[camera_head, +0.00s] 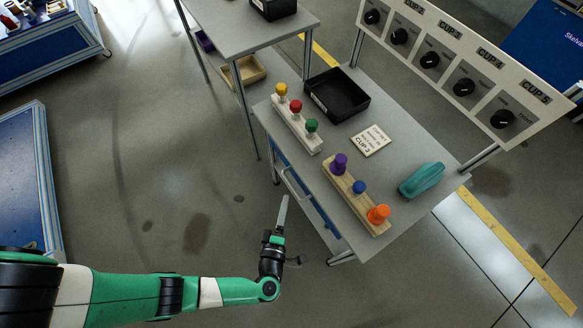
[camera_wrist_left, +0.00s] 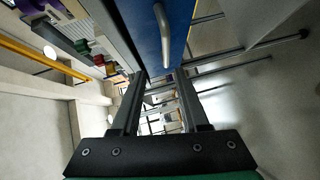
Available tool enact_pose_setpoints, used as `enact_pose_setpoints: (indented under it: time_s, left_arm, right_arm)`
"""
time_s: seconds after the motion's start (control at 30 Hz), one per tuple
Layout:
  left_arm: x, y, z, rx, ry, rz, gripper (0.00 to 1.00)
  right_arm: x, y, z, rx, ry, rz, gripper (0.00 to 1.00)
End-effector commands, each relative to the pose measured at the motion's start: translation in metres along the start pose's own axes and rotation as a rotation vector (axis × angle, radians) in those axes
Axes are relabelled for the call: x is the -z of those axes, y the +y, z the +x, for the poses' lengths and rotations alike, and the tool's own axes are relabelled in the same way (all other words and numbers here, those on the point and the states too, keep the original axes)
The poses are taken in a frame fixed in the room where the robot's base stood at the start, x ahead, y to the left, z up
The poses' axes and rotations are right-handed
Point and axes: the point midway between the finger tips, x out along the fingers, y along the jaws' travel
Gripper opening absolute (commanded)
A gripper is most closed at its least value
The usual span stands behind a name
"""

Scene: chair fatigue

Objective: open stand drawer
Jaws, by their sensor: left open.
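The stand (camera_head: 345,155) is a grey-topped table in the head view. Its blue drawer (camera_head: 318,208) sits under the front-left edge, with a pale bar handle (camera_head: 289,184) along its front. In the left wrist view the blue drawer front (camera_wrist_left: 182,22) is at the top, and the metal handle (camera_wrist_left: 163,38) lies just beyond the fingertips. My left gripper (camera_head: 285,203) is in front of the drawer, near the handle. Its jaws (camera_wrist_left: 160,75) are open, with nothing visibly held between them. The drawer's inside is hidden under the top. My right gripper is out of view.
On the stand are a black tray (camera_head: 337,94), a sign (camera_head: 371,140), two peg blocks (camera_head: 297,125) (camera_head: 355,192) and a teal object (camera_head: 422,180). A knob panel (camera_head: 455,70) rises behind. The floor (camera_head: 180,170) left of the stand is clear.

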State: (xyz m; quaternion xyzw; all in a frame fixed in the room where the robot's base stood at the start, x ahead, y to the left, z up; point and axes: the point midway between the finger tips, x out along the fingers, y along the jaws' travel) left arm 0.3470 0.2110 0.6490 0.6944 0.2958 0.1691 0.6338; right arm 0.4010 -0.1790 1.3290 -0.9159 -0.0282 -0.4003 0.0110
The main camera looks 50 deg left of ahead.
Motion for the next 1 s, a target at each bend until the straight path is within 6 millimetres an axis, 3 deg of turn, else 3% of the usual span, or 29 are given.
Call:
enact_pose_setpoints:
  time_s: [0.03,0.37,0.8,1.0]
  left_arm:
    - [-0.004,-0.016,-0.001,-0.001,-0.011,0.006,0.45]
    - [-0.007,-0.014,0.007,-0.003,-0.017,0.001,0.45]
    - [-0.009,-0.015,0.096,-0.005,-0.015,-0.001,0.45]
    - [-0.009,-0.012,0.114,-0.005,-0.019,0.002,0.45]
  right_arm:
    - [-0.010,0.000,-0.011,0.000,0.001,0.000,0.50]
    - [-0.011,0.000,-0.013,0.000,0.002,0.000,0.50]
    - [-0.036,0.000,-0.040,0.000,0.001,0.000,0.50]
    - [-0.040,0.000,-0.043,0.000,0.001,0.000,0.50]
